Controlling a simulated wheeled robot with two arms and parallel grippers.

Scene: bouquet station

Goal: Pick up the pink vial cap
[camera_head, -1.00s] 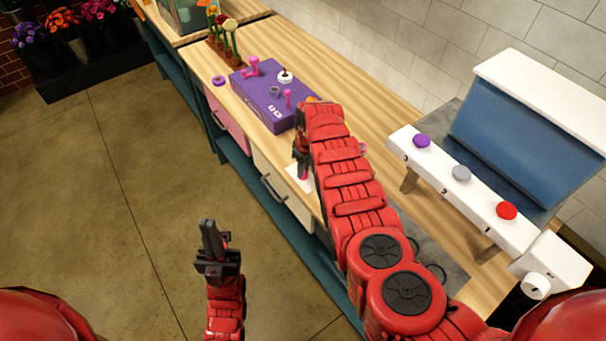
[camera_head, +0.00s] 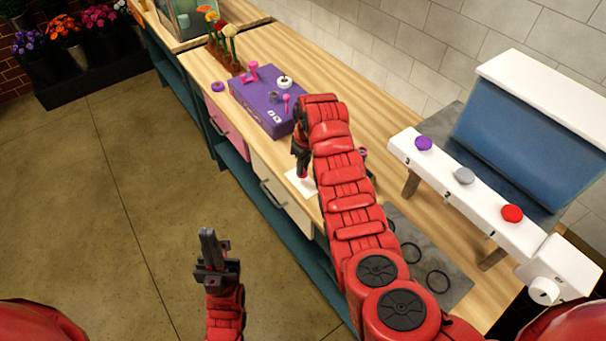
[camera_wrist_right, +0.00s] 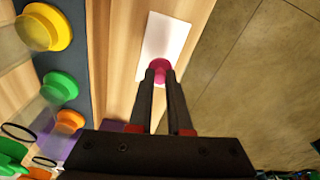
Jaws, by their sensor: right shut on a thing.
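The pink vial cap (camera_wrist_right: 160,68) shows in the right wrist view between the fingertips of my right gripper (camera_wrist_right: 160,76), over a white card (camera_wrist_right: 168,32). The fingers are shut on it. I cannot tell whether the cap still touches the card. In the head view my right gripper (camera_head: 303,172) points down at the card (camera_head: 294,184), and the cap is hidden there. My left gripper (camera_head: 209,240) is far from the counter, over the floor, with its fingers together and nothing seen in them.
A purple box (camera_head: 262,105) with pink parts stands behind my right gripper, with a purple ring (camera_head: 218,87) beside it. A white button rail (camera_head: 460,185) stands at the right. Yellow (camera_wrist_right: 45,27) and green (camera_wrist_right: 60,87) capped vials lie left in the wrist view.

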